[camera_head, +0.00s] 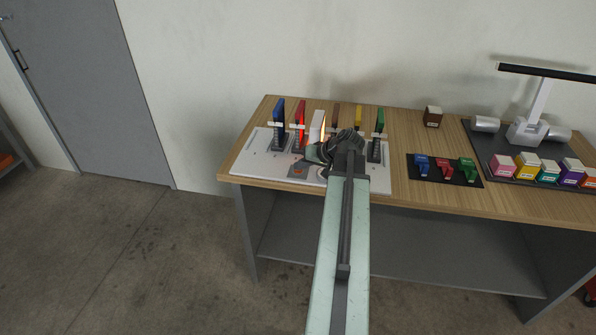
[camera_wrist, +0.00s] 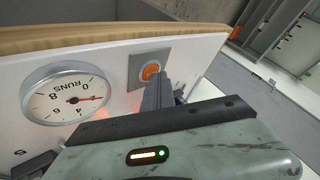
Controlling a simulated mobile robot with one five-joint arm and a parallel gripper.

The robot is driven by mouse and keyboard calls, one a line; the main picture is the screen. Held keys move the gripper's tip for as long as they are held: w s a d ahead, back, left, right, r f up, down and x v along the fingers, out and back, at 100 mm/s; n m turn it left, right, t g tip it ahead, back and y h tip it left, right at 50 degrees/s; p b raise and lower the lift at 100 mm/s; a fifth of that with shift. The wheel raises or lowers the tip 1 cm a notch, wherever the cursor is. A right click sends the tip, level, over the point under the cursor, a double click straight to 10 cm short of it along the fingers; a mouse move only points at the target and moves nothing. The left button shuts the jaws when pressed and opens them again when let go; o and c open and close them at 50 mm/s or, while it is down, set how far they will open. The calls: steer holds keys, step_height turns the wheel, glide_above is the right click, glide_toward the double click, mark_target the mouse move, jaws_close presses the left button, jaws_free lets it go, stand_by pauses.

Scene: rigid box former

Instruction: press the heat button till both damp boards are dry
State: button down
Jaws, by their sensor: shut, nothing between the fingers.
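An orange round button (camera_wrist: 151,72) on a grey square plate shows in the wrist view; in the head view the orange button (camera_head: 298,171) is at the front of the white panel. My gripper (camera_wrist: 158,84) is shut and empty, its tips at the button's lower right edge; I cannot tell whether they press it. An orange glow shows beside the white one. I cannot tell which boards are damp.
A dial marked RUNS (camera_wrist: 66,97), its red needle pointing right, sits left of the button. The white panel (camera_head: 250,163) lies on a wooden table (camera_head: 410,128). A dark mat with small coloured clamps and a lamp with colourful boxes stand at the right.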

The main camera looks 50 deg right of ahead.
mark_target(301, 172)
steer(key=shift+r+p, duration=0.85)
step_height(301, 172, up, 5)
steer(key=p, duration=0.5)
steer(key=shift+r, duration=0.1)
stand_by(0.4)
